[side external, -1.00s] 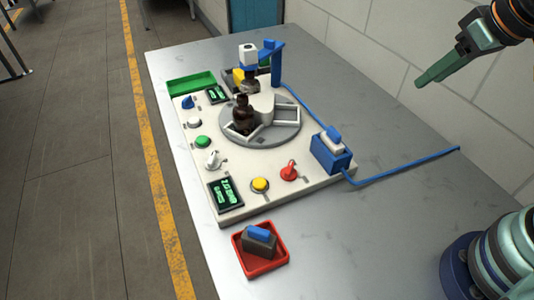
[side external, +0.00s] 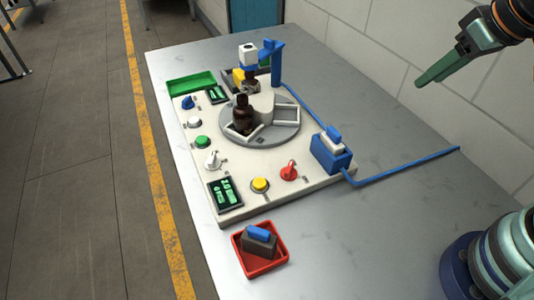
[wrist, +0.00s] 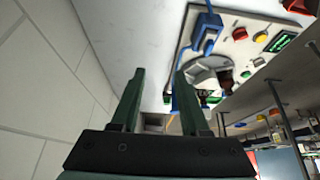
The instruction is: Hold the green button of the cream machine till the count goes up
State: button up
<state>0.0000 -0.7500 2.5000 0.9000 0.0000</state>
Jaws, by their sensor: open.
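The cream machine (side external: 215,208) lies on the grey table, with a round grey turntable (side external: 287,133) in its middle. Its green button (side external: 202,141) is on the left side, between a white button (side external: 194,122) and a white knob (side external: 212,159). A dark display (side external: 224,194) with green characters, too small to read surely, is at the near left corner. An amber bottle (side external: 242,117) stands on the turntable. My gripper (side external: 425,82) is open and empty, high at the upper right, well apart from the machine. The wrist view shows its two green fingers (wrist: 158,75) spread.
A yellow button (side external: 260,185) and a red knob (side external: 289,172) are on the near side. A blue post (side external: 277,62) rises at the back. A blue box (side external: 330,153) trails a blue cable. A red tray (side external: 263,272) stands in front. The table's right side is mostly clear.

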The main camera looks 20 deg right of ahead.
grip_shut()
dwell(1.5)
